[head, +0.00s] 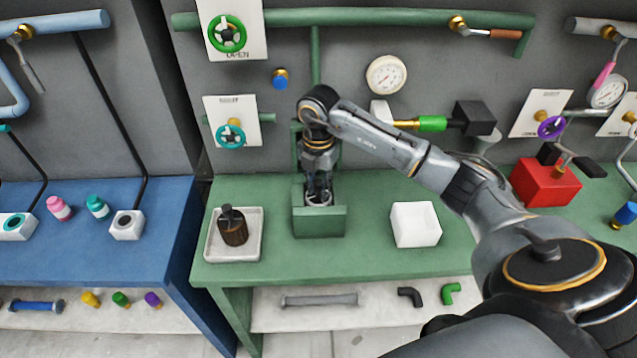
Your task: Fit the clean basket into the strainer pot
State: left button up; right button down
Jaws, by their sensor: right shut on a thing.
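The strainer pot (319,222) is a green open-topped box on the green bench. My right gripper (318,190) points straight down into the mouth of the pot. It is shut on the clean basket (319,199), a pale ring-topped piece that shows only in part inside the pot's opening. The pot's front wall and my fingers hide the rest, so I cannot tell whether the basket touches the bottom. My left gripper is not in view.
A white tray (213,249) left of the pot holds a dark brown basket-like piece (234,232). A white open box (416,232) stands to the right. Valves and a gauge (387,75) line the wall behind. A red box (545,185) is farther right.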

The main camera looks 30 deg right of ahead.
jog(key=shift+f, duration=0.1)
jog(key=shift+f, duration=0.15)
jog(key=c, duration=1.4)
grip_release()
jog(key=shift+c, duration=0.2)
jog(key=shift+r, duration=0.25)
jog(key=shift+w+r, duration=0.1)
jog(key=shift+r, duration=0.15)
notch_tip(320, 180, up, 10)
jog(key=b, duration=0.2)
jog(key=shift+b, duration=0.35)
jog(key=shift+r, duration=0.75)
